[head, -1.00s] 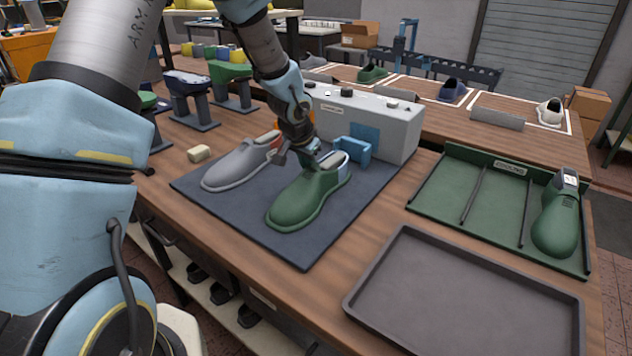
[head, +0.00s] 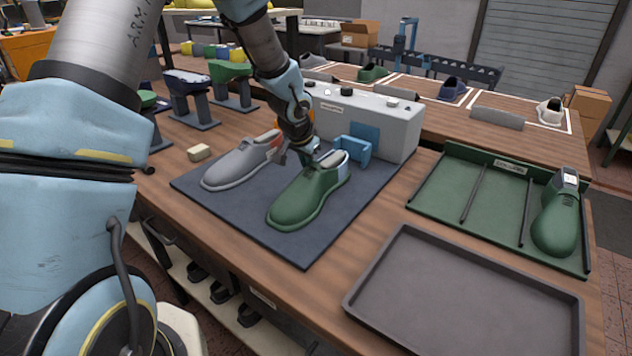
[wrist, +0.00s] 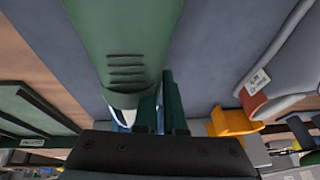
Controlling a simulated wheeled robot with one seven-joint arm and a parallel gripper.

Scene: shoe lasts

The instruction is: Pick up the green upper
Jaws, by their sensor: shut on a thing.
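The green upper (head: 300,200) sits on the dark blue mat (head: 290,245), toe toward the front edge. My gripper (head: 316,160) is at its heel end, pointing down, and is shut on it. In the wrist view the green upper (wrist: 125,40) fills the upper left, and the dark jaws (wrist: 172,110) are at its heel edge. A pale piece shows at the heel opening. The exact contact is partly hidden by the gripper body.
A grey upper (head: 235,165) lies close left on the mat. A grey machine (head: 385,125) with a blue bracket stands behind. A green rack (head: 480,215) holding a green last (head: 556,225) is at right. An empty grey tray (head: 470,300) is in front.

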